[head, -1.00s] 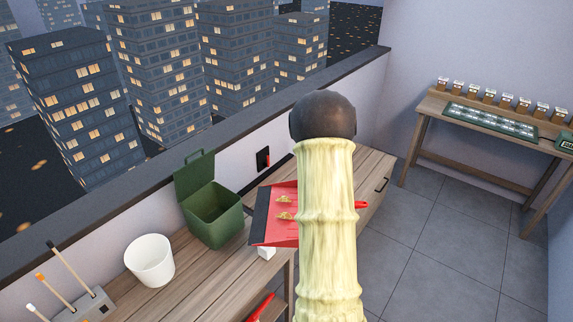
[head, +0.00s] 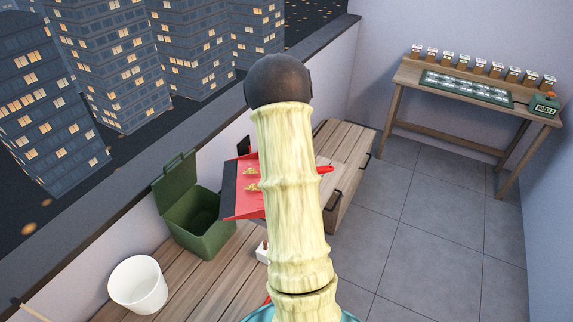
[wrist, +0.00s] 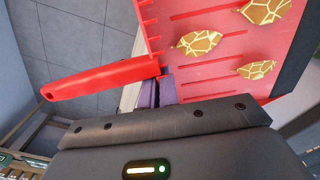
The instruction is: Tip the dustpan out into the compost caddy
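The red dustpan (head: 240,200) with a dark front lip is held up beside the compost caddy, to its right, roughly level. Yellow-brown scraps (head: 251,187) lie on it; the wrist view shows three scraps (wrist: 199,43). Its red handle (wrist: 100,80) points left in the wrist view. The green compost caddy (head: 205,238) stands on the wooden bench with its lid raised at the back. My gripper (wrist: 163,90) is at the join of handle and pan and appears shut on the dustpan; its fingertips are mostly hidden. In the head view my arm hides the gripper.
A white bucket (head: 138,285) stands left of the caddy on the bench (head: 205,285). A low wall runs behind them. A table (head: 455,105) with a dark green tray and several small packets stands at the far right. The grey tiled floor (head: 420,215) between is clear.

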